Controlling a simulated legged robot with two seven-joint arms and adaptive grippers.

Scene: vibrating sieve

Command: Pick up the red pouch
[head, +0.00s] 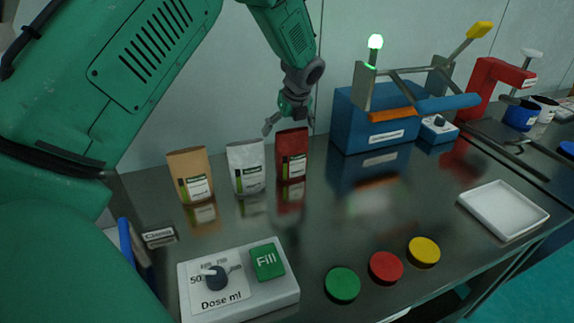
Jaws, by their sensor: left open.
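The red pouch (292,155) stands upright on the metal table, the rightmost of a row of three pouches, with a white and green label on its front. My left gripper (285,126) hangs just above and behind its top edge, with its fingers apart. One finger reaches out to the left of the pouch top; the other is near its upper right. I cannot tell whether a finger touches the pouch. My right gripper is not in view.
A white pouch (246,167) stands close on the left, then a brown pouch (190,175). A blue sieve machine (372,122) stands to the right. A dosing box (238,283), green, red and yellow discs and a white tray (503,210) lie in front.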

